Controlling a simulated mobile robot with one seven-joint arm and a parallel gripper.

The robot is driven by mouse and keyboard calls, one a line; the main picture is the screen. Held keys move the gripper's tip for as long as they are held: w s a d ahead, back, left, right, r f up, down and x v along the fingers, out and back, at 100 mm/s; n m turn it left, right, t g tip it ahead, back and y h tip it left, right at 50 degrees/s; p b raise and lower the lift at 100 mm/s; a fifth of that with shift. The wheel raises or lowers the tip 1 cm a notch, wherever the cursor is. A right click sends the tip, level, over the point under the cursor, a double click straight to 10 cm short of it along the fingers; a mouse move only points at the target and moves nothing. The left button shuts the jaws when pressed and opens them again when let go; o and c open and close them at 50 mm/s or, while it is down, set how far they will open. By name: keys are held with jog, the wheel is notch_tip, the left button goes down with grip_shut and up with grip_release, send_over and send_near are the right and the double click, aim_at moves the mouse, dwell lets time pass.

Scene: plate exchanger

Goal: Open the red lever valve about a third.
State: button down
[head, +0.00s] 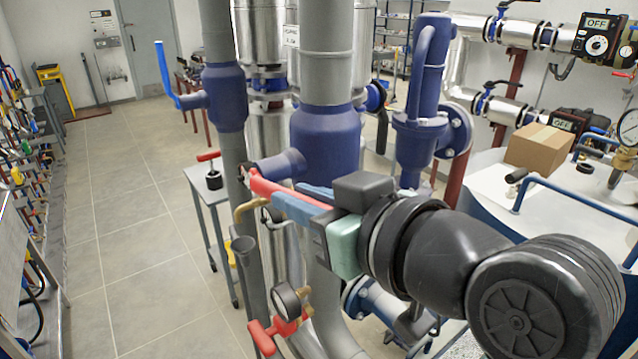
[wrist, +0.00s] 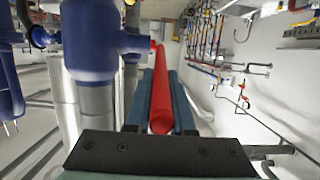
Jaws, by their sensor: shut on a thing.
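The red lever (head: 266,185) belongs to a valve on the blue body (head: 326,136) of a thick grey vertical pipe. In the head view it runs from the valve toward the lower right, into my gripper (head: 300,202). In the wrist view the red lever (wrist: 161,105) lies lengthwise between the two blue-grey fingers of my gripper (wrist: 160,85), with its rounded end near the palm. My gripper is shut on the lever. The fingers hide part of the lever in the head view.
A blue lever (head: 165,75) stands upright on the left pipe. A pressure gauge (head: 287,301) and a red handle (head: 265,338) sit below my gripper. The tiled floor (head: 140,220) at left is clear.

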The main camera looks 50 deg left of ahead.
aim_at(294, 192)
jog(key=r+p, duration=0.1)
jog(key=a+r+h+p, duration=0.1)
jog(key=r+p, duration=0.1)
jog(key=shift+r+h, duration=0.15)
jog(key=shift+h, duration=0.15)
jog(key=shift+a+r+h+p, duration=0.35)
jog(key=shift+h+p, duration=0.15)
jog(key=shift+p, duration=0.6)
jog(key=c, duration=0.8)
grip_release()
jog(key=shift+f, duration=0.1)
jog(key=shift+d, duration=0.1)
jog(key=shift+d+b, duration=0.3)
jog(key=b+v, duration=0.3)
jog(key=v, duration=0.9)
jog(key=shift+r, duration=0.3)
